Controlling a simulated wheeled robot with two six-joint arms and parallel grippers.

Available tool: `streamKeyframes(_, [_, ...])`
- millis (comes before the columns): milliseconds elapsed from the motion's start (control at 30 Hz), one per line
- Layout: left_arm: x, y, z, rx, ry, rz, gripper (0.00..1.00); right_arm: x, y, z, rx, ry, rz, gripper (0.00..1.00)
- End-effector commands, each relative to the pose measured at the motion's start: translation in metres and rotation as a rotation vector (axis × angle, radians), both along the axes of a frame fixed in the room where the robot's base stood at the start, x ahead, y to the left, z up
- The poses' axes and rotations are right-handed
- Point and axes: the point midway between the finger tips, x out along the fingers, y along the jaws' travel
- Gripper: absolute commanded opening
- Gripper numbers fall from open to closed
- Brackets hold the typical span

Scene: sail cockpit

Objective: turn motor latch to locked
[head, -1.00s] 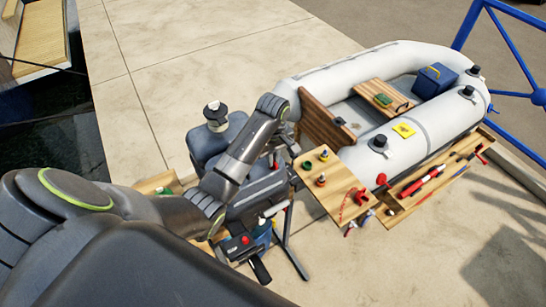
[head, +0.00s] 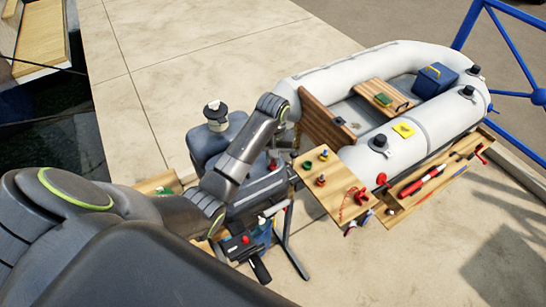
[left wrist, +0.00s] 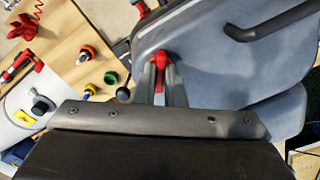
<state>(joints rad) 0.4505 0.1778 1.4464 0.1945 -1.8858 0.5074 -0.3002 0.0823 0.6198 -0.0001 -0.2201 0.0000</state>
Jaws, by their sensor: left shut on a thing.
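The dark grey outboard motor (head: 205,142) stands at the boat's stern, partly hidden behind my left arm in the head view. Its smooth casing fills the right of the left wrist view (left wrist: 225,65). The red motor latch (left wrist: 161,60) shows at the casing's edge, between the two fingers. My left gripper (left wrist: 162,75) is shut on this red latch. In the head view the left gripper (head: 273,158) is small and dark beside the motor, and its hold on the latch is hard to make out. My right gripper is not in view.
A longer tray (head: 405,205) holds tools. A curved black handle (left wrist: 270,25) crosses the casing.

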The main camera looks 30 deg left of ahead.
Motion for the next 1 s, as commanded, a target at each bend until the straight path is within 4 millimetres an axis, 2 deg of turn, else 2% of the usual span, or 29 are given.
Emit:
streamKeyframes(600, [0.0013, 0.0006, 0.0010, 0.002, -0.004, -0.581, 0.00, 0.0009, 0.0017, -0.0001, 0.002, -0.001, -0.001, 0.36])
streamKeyframes(1000, [0.0014, 0.0002, 0.0012, 0.003, -0.004, -0.861, 0.00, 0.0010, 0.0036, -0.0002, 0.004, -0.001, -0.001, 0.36])
